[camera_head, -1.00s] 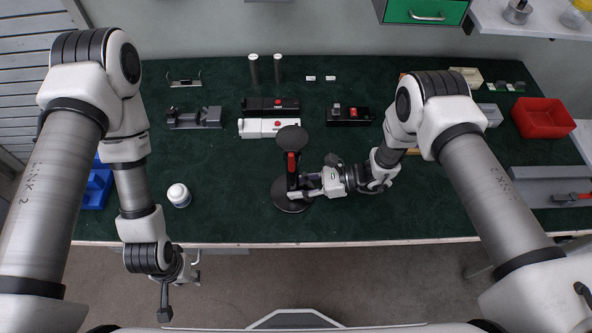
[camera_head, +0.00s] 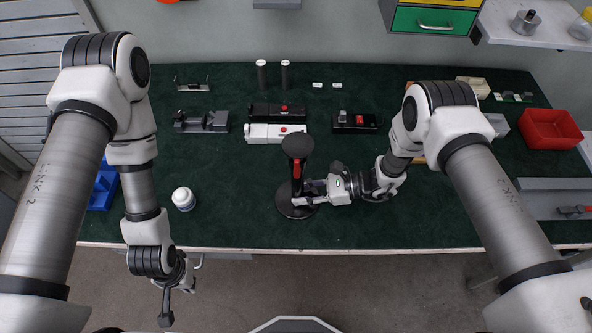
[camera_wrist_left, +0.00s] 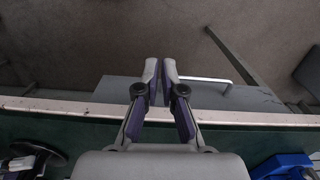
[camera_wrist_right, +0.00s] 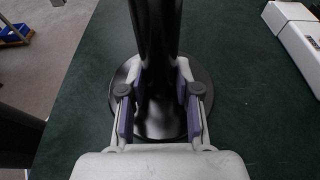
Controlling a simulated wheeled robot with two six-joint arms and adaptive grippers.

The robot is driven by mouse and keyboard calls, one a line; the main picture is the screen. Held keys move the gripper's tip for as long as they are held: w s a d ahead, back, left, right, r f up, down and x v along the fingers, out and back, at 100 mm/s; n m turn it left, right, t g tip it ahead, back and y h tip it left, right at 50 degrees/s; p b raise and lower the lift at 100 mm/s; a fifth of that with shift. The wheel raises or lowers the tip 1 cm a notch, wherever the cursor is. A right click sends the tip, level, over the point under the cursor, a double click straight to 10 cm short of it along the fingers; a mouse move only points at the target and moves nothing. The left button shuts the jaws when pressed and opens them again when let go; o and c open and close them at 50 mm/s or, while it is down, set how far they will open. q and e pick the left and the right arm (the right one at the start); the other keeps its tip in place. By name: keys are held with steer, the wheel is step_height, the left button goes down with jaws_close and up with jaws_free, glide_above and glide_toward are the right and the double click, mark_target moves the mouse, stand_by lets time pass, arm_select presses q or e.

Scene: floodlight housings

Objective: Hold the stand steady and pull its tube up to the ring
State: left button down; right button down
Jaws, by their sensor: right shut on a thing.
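The stand has a black round base (camera_head: 297,211), an upright black tube with a red part (camera_head: 297,167) and a dark disc (camera_head: 297,146) on top. My right gripper (camera_head: 304,195) is shut on the stand low down, just above the base. In the right wrist view its fingers (camera_wrist_right: 160,112) lie on either side of the black column (camera_wrist_right: 155,40), above the base. I cannot make out the ring on the tube. My left gripper (camera_head: 166,312) hangs empty in front of the table's edge, away from the stand. Its fingertips (camera_wrist_left: 160,68) are nearly together in the left wrist view.
A white jar (camera_head: 183,200) stands left of the stand. Black and white housings (camera_head: 274,133) lie behind it, with two dark cylinders (camera_head: 274,75) further back. A red bin (camera_head: 550,130) is at the right and a blue bin (camera_head: 103,187) at the left. The table around the stand is mostly clear.

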arm_select(q)
steer(key=s+r+n+g, duration=0.1)
steer(key=s+n+g, duration=0.1)
steer(key=s+g, duration=0.4)
steer(key=s+d+r+n+g+h, duration=0.2)
steer(key=d+n, duration=0.1)
steer(key=n, duration=0.1)
steer(key=n+t+h, duration=0.7)
steer(key=n+h, duration=0.4)
steer(key=h, duration=0.7)
glide_toward(298, 151)
step_height(298, 151, down, 3)
steer(key=s+a, duration=0.2)
steer(key=w+a+t, duration=0.1)
steer(key=w+a, duration=0.1)
steer(key=w, duration=0.1)
steer(key=d+r, duration=0.2)
steer(key=d, duration=0.7)
steer(key=shift+h, duration=0.3)
steer(key=shift+d+r, duration=0.1)
